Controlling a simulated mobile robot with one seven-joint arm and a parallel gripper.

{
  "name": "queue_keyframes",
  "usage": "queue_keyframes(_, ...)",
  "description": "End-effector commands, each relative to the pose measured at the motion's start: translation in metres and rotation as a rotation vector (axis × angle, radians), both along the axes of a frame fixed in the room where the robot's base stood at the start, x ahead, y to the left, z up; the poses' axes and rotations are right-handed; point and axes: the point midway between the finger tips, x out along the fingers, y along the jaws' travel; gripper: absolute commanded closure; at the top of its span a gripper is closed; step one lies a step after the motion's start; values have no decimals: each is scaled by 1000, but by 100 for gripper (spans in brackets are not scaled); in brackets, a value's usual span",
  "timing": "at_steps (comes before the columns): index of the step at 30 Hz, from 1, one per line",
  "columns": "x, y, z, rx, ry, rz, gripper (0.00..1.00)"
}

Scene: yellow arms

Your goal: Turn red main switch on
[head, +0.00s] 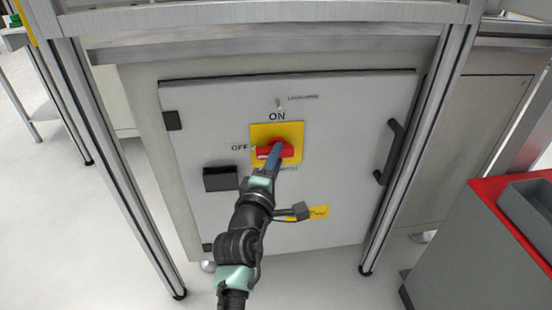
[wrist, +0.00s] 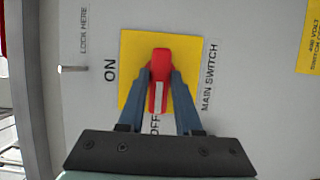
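The red main switch (wrist: 158,68) is a rotary handle on a yellow square plate (wrist: 128,70). In the wrist view its white stripe points down to the OFF label, and the ON label is at the left. In the head view the red switch (head: 264,153) lies sideways, its end toward OFF at the left. My gripper (wrist: 160,75) has its blue fingers along both sides of the handle, with no clear gap. In the head view my gripper (head: 274,154) covers part of the switch.
The switch sits on a grey cabinet door (head: 210,110) with a black handle (head: 391,150) at the right. A black box (head: 220,179) is left of my arm, and a metal frame stands around the cabinet. A red-topped cart (head: 490,190) is at the far right.

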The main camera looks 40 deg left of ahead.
Motion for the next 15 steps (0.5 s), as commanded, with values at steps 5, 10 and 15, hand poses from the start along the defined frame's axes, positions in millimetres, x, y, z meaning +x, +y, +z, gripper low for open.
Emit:
queue_keyframes(5,0,0,0,0,0,0,100)
queue_keyframes(10,0,0,0,0,0,0,100)
queue_keyframes(15,0,0,1,8,9,0,100)
